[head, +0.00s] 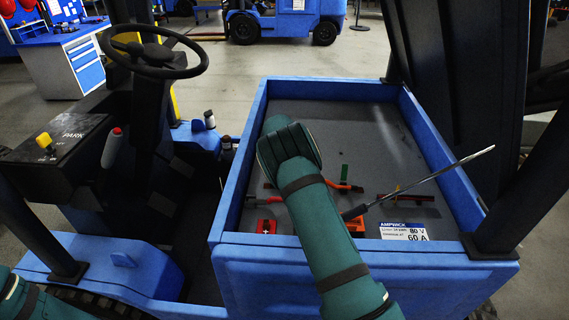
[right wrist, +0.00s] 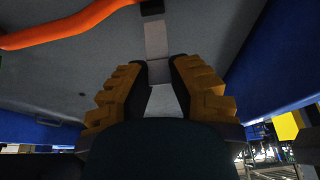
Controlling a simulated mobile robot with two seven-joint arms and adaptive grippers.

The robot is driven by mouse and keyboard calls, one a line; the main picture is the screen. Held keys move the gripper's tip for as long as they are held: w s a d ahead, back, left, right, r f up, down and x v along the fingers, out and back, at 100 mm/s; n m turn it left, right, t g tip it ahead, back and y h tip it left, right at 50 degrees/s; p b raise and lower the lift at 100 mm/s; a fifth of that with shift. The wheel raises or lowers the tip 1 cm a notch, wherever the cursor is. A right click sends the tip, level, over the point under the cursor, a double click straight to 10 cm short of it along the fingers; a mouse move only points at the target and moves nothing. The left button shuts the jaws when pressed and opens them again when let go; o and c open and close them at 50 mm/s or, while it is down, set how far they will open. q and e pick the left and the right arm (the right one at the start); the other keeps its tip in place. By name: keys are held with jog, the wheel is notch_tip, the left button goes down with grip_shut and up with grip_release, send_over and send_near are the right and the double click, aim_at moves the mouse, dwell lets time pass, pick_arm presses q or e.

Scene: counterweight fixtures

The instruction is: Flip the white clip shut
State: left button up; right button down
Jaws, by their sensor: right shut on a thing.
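In the right wrist view my right gripper (right wrist: 162,85) has its two yellow-padded fingers close on either side of a pale grey-white piece, which looks like the white clip (right wrist: 163,103). A paler strip (right wrist: 155,38) runs on from it toward a small dark part at the top edge. The clip's shape and how far it is closed cannot be made out. In the head view my right arm reaches over the blue truck's open battery compartment (head: 228,190), and its hand hides the gripper and clip. My left gripper is out of view; only a bit of that arm shows at bottom left.
In the compartment lie a red connector (head: 267,227), an orange block (head: 354,226) and a green piece (head: 344,172). An orange cable (right wrist: 70,27) shows in the wrist view. The steering wheel (head: 153,52) stands left.

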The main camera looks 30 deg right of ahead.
jog(key=shift+s+a+f+t+h+b, duration=0.1)
jog(key=shift+s+a+t+h+b, duration=0.3)
jog(key=shift+t+b, duration=0.6)
jog(key=shift+s+a+f+t+h+b, duration=0.15)
jog(key=shift+s+t+h+b, duration=0.45)
jog(key=shift+b, duration=0.75)
jog(key=shift+s+a+t+h+b, duration=0.35)
jog(key=shift+t+b, duration=0.45)
jog(key=shift+b, duration=0.35)
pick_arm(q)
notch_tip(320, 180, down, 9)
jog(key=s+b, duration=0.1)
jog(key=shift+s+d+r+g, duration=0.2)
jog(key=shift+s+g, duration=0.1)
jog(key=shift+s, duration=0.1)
pick_arm(e)
jog(key=shift+s+a+r+t+h, duration=0.1)
jog(key=shift+s+t+h, duration=0.2)
jog(key=shift+t+h, duration=0.25)
jog(key=c, duration=0.8)
grip_release()
jog(key=v, duration=1.2)
